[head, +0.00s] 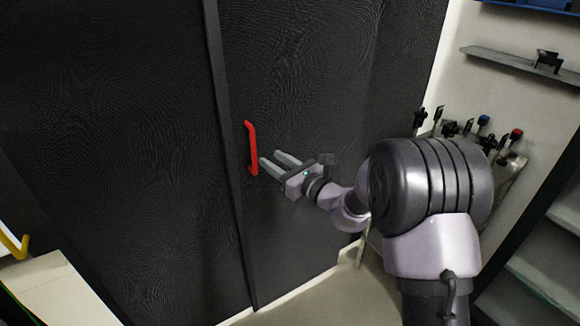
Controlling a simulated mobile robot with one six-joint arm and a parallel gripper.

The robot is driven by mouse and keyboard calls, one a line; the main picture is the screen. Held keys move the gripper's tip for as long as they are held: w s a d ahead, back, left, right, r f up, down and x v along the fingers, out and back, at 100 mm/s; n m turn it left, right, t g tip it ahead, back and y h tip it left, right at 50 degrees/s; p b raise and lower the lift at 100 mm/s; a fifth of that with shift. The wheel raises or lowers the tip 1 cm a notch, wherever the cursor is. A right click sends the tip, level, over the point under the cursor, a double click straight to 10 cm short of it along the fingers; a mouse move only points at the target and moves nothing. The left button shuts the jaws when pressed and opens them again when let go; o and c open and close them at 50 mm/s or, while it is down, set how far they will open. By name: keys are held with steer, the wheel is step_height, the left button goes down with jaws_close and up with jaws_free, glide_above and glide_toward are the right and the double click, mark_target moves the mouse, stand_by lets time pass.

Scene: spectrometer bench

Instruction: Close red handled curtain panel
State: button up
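The red handle (251,147) is a vertical bar on a dark, textured curtain panel (310,80), near the panel's left edge. A narrow vertical frame strip runs just left of the handle. My gripper (270,157) reaches in from the right, with its two pale fingers apart and pointing at the lower half of the handle. The fingertips are very close to the handle. I cannot tell whether they touch it or whether the handle lies between them.
Another dark panel (110,130) lies left of the strip. A yellow handle (14,244) shows at the far left above a pale surface (50,285). On the right wall are a shelf (520,62) and several valves or fittings (450,128). Pale floor shows below the panel.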

steer(key=v, duration=0.7)
steer(key=shift+p, duration=0.35)
steer(key=shift+s+d, duration=0.1)
steer(key=s+a+r+n+g, duration=0.2)
steer(key=s+n+g, duration=0.15)
steer(key=s, duration=0.35)
steer(key=s+a+r+n+g, duration=0.1)
steer(key=s+r+n+g, duration=0.2)
steer(key=s+n, duration=0.3)
steer(key=s+a+r+n+g, duration=0.2)
steer(key=s+n+g, duration=0.15)
steer(key=s, duration=0.45)
steer(key=s+d+f+n+t+h, duration=0.2)
steer(key=s+d+n+t+h, duration=0.1)
steer(key=s+d+n+h, duration=0.6)
steer(key=s+d+h, duration=0.1)
steer(key=s+d, duration=0.3)
steer(key=d, duration=0.3)
steer(key=shift+s+d+f+n+h, duration=0.25)
steer(key=shift+s+d+n+h, duration=0.05)
steer(key=shift+h, duration=0.1)
